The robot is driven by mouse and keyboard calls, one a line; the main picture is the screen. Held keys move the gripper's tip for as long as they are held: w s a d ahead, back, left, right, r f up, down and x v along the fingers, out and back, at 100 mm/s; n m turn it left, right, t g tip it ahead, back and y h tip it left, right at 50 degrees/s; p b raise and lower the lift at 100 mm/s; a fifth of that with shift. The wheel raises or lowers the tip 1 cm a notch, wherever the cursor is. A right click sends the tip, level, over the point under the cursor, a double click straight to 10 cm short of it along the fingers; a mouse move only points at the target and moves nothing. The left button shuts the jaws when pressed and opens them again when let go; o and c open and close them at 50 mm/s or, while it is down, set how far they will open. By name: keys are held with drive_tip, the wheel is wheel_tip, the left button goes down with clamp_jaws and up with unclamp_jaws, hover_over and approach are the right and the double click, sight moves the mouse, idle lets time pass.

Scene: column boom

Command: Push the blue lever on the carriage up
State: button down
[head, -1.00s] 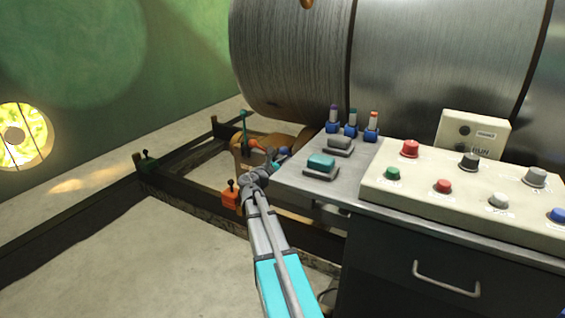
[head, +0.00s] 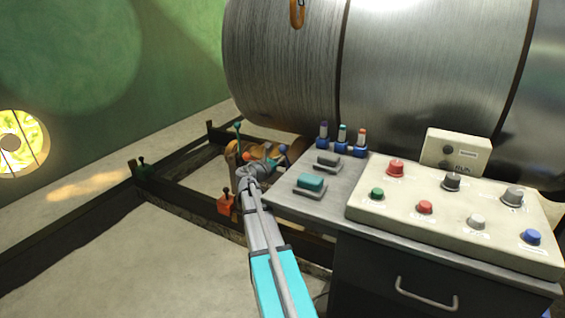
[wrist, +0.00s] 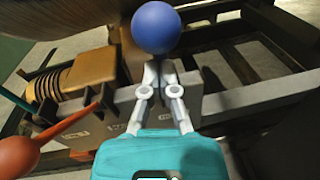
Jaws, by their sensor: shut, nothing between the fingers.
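The blue lever's round knob (wrist: 156,27) is at the top middle of the wrist view. In the head view the blue knob (head: 283,150) shows beside the console corner. My gripper (wrist: 157,76) is shut and empty, its fingertips just below the knob in the wrist picture. I cannot tell whether they touch it or its shaft, which is hidden behind the fingers. In the head view my gripper (head: 278,157) is close to the knob. The carriage (wrist: 85,72) is an orange-brown block with a grey labelled plate. A red lever (wrist: 18,155) and a green lever (wrist: 12,100) stand to the left.
A grey console (head: 290,203) with buttons and switches stands right of my arm. A large ribbed drum (head: 280,70) rises behind the carriage. Dark rails (head: 185,205) frame the floor. An orange box with a small lever (head: 226,203) sits left of my arm.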

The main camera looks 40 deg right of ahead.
drive_tip(key=shift+d+r, duration=0.35)
drive_tip(key=shift+d, duration=0.15)
drive_tip(key=shift+a, duration=0.1)
drive_tip(key=r+p+v, duration=0.2)
drive_tip(key=p+v, duration=0.1)
drive_tip(key=v, duration=0.9)
drive_tip(key=shift+a, duration=0.35)
idle(0.6)
